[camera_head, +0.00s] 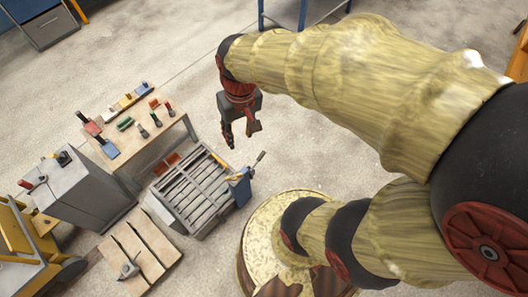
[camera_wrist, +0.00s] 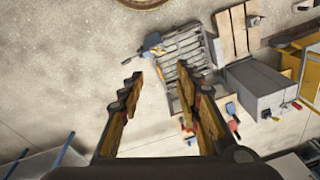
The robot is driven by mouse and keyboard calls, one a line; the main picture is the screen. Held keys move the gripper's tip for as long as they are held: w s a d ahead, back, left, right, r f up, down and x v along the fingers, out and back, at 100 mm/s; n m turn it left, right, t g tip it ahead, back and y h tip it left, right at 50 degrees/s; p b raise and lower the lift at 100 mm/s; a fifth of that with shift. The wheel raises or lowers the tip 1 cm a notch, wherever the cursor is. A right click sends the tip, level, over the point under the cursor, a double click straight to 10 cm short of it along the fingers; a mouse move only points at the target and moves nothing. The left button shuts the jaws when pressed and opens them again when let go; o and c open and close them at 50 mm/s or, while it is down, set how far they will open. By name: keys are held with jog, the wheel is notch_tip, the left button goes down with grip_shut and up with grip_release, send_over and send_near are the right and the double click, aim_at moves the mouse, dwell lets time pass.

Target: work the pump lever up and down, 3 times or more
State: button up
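A blue pump (camera_head: 239,187) sits at the right side of a grey slatted mould (camera_head: 190,190). Its lever (camera_head: 257,162) sticks up and to the right and ends in a light tip. In the wrist view the blue pump (camera_wrist: 152,40) and its lever (camera_wrist: 132,57) lie beyond my fingers, near the top middle, beside the mould (camera_wrist: 183,58). My gripper (camera_head: 240,135) hangs above the floor, just above the lever in the head picture and apart from it. In the wrist view its two fingers (camera_wrist: 160,75) are spread wide with nothing between them.
A wooden bench (camera_head: 150,140) with coloured hand tools stands left of the mould. A grey cabinet (camera_head: 85,190) and a yellow cart (camera_head: 25,245) are farther left. Boards (camera_head: 140,250) lie in front. A round patterned platform (camera_head: 262,225) is right of the mould. Open floor lies behind.

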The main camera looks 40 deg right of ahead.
jog(key=w+d+f+m+g+y+p, duration=0.1)
jog(key=w+f+m+y, duration=0.2)
jog(key=f, duration=0.4)
jog(key=w+d+f+m+y, duration=0.1)
jog(key=w+d+f+m, duration=0.1)
jog(key=w+f, duration=0.45)
jog(key=m+t+h+p, duration=0.2)
jog(key=m+h, duration=0.2)
jog(key=m, duration=0.5)
send_over(265, 151)
jog(key=f, duration=3.8)
jog(key=shift+s, duration=0.4)
jog(key=shift+f+n, duration=0.3)
jog(key=shift+n, duration=0.3)
jog(key=f+b, duration=0.1)
jog(key=f, duration=0.3)
jog(key=w+f+b, duration=0.1)
jog(key=f, duration=0.2)
jog(key=shift+w+f+b, duration=0.1)
jog(key=shift+b, duration=0.2)
jog(key=shift+c, duration=1)
